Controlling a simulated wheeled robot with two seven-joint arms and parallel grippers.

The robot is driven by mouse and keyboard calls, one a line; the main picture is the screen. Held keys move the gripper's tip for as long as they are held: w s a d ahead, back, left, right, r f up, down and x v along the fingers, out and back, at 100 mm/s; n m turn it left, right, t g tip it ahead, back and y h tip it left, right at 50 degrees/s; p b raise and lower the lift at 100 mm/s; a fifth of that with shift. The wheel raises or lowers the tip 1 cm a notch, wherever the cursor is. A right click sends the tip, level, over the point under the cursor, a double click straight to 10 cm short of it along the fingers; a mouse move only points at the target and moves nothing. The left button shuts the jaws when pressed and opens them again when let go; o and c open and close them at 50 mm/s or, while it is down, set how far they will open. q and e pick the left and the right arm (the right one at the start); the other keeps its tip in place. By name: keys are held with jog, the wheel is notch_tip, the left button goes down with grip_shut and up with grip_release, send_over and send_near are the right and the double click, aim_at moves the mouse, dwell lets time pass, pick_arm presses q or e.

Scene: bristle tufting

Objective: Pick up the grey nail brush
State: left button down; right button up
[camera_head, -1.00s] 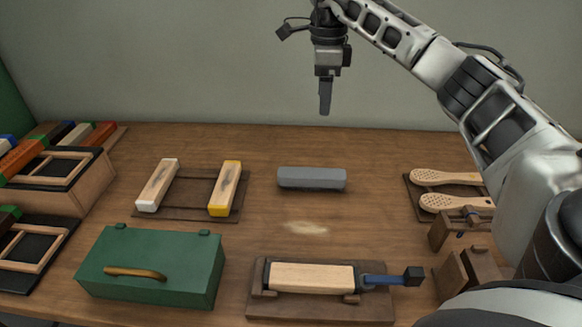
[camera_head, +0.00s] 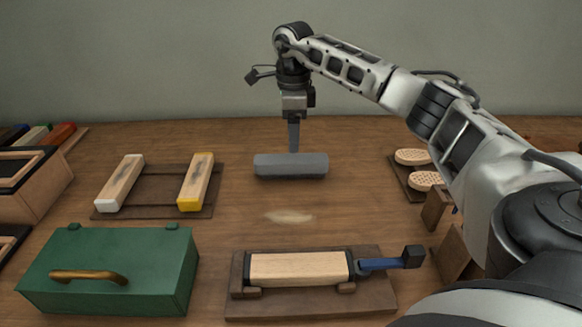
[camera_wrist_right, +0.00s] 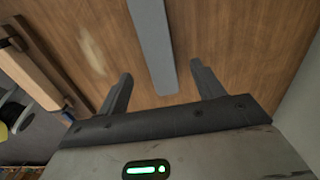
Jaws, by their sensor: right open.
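The grey nail brush (camera_head: 291,167) is a long grey block lying on the wooden table near its back middle. In the right wrist view the grey brush (camera_wrist_right: 153,45) runs between my two open fingers, with a gap on either side. My right gripper (camera_head: 293,138) points down at the brush from above and behind it. It also shows in the right wrist view (camera_wrist_right: 160,85), open and empty. I cannot tell exactly how high its fingertips are above the table. My left gripper is not in view.
A clamp fixture (camera_head: 300,270) holding a wooden block stands in front, beside a green box (camera_head: 110,270) with a brass handle. A rack (camera_head: 155,190) with two wooden blocks lies left. Tan perforated brush heads (camera_head: 412,157) sit right. A pale patch (camera_head: 288,216) marks clear table in front of the brush.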

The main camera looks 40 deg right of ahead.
aim_at(291, 158)
jog(key=f, duration=0.9)
jog(key=shift+a, duration=0.25)
jog(key=shift+r, duration=0.1)
jog(key=c, duration=1.1)
jog(key=shift+c, duration=0.4)
jog(key=shift+r, duration=0.1)
jog(key=shift+w+r, duration=0.1)
jog(key=shift+r, duration=0.4)
notch_tip(291, 158, up, 3)
jog(key=shift+a+f, duration=0.1)
jog(key=shift+f, duration=0.1)
jog(key=s+a+r, duration=0.9)
jog(key=s, duration=0.1)
jog(key=shift+a+r, duration=0.15)
jog(key=shift+a, duration=0.15)
